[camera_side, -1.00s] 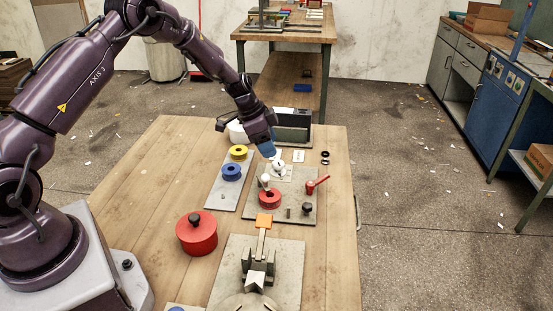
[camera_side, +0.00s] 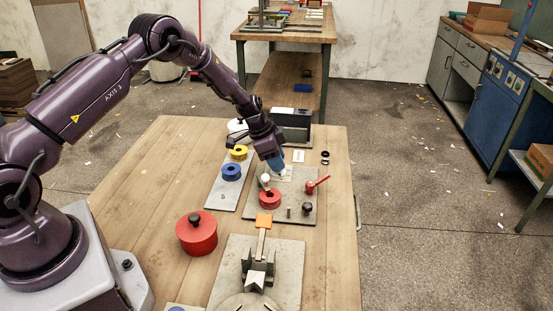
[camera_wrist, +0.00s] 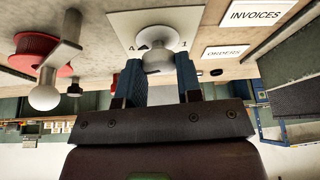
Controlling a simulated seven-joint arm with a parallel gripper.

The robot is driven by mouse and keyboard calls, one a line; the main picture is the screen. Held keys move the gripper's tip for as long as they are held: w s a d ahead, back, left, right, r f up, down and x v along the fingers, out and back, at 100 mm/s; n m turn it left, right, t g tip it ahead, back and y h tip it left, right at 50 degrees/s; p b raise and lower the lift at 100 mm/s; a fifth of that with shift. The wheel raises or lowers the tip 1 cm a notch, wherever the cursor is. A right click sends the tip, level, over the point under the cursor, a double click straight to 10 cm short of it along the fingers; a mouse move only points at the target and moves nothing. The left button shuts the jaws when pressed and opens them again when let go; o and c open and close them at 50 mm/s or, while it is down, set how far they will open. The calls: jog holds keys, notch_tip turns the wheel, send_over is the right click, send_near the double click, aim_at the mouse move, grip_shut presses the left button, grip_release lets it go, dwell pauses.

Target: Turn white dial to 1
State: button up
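The white dial (camera_wrist: 158,58) is a round knob on a pale plate (camera_wrist: 120,22). In the wrist view, a 4 is at the left of the plate, a 1 at the right, and a dark triangle mark between them, nearer the 4. My gripper (camera_wrist: 160,68) has two blue fingers spread on either side of the dial. Whether they touch it is hard to tell. In the side view my gripper (camera_side: 277,167) is low over the dial plate and mostly hides the dial.
Blue (camera_side: 232,171) and yellow (camera_side: 239,152) spools are to the left. INVOICES (camera_wrist: 258,12) and ORDERS (camera_wrist: 225,51) labels lie beyond the plate.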

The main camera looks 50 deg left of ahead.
jog(key=shift+n, duration=0.4)
jog(key=n+y, duration=0.1)
jog(key=n, duration=0.1)
jog(key=shift+d+n+t, duration=0.1)
jog(key=shift+n+t, duration=0.2)
jog(key=shift+n, duration=0.1)
jog(key=n+y, duration=0.1)
jog(key=n, duration=0.2)
jog(key=shift+s+d+n+y, duration=0.1)
jog(key=shift+n+y, duration=0.2)
jog(key=shift+y, duration=0.1)
jog(key=n+y, duration=0.2)
jog(key=n, duration=0.4)
jog(key=shift+d, duration=0.15)
jog(key=n+g+y, duration=0.1)
jog(key=n, duration=0.2)
jog(key=shift+n, duration=0.4)
jog(key=n+g+y, duration=0.1)
jog(key=n, duration=0.2)
jog(key=shift+n, duration=0.4)
jog(key=n+g, duration=0.1)
jog(key=n, duration=0.1)
jog(key=n+g, duration=0.1)
jog(key=n, duration=0.3)
jog(key=shift+w+g, duration=0.25)
jog(key=shift+g, duration=0.15)
jog(key=shift+d+f, duration=0.1)
